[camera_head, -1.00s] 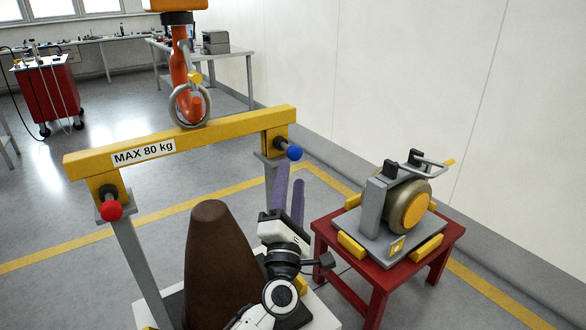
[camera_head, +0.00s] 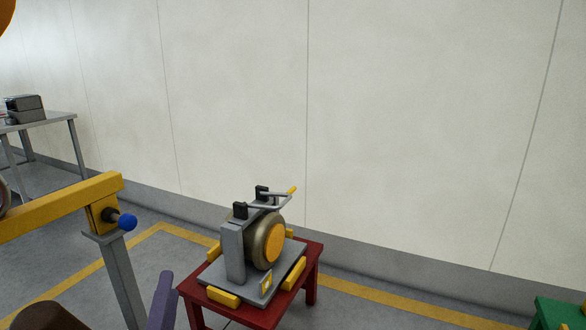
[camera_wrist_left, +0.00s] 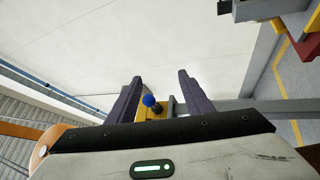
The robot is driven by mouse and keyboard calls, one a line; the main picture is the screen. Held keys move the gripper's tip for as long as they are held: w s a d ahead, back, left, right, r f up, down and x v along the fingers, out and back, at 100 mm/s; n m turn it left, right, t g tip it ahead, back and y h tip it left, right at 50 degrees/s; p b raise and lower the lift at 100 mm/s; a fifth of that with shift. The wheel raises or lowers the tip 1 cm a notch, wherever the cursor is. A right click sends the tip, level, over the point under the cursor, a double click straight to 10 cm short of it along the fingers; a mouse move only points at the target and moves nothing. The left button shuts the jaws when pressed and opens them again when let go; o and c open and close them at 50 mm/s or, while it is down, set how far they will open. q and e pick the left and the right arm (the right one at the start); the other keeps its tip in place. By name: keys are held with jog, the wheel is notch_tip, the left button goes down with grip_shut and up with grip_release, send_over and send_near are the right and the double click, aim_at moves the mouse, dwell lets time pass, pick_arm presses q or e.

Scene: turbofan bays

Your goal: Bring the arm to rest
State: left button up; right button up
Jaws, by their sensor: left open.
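My left gripper (camera_wrist_left: 160,75) shows two purple fingers spread apart in the left wrist view, with nothing held between them. In the head view only a purple finger of my left gripper (camera_head: 162,298) shows at the bottom edge; the rest is cut off. It appears between the yellow lifting beam's grey post and the red table. The blue knob (camera_wrist_left: 149,100) appears between the fingers in the wrist picture, beyond them. My right gripper is in neither view.
The yellow beam (camera_head: 60,207) with its blue knob (camera_head: 127,222) stands at left. A brown cone (camera_head: 45,318) is at bottom left. A red table (camera_head: 312,262) carries a grey fixture with a bronze-and-yellow round part (camera_head: 272,242). A green object (camera_head: 560,315) is at bottom right.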

pick_arm(q)
jog(key=s+d+f+m+g+h, duration=0.4)
jog(key=s+d+f+m+h, duration=0.25)
jog(key=f+m, duration=0.35)
jog(key=s+d+f+m+g, duration=0.3)
jog(key=s+f+m+g, duration=0.5)
jog(key=s+f, duration=1)
jog(key=f+m, duration=0.1)
jog(key=m, duration=0.1)
jog(key=shift+d+f+m+g, duration=0.15)
jog(key=shift+d+m+g, duration=0.05)
jog(key=shift+m+g, duration=0.2)
jog(key=shift+y, duration=0.25)
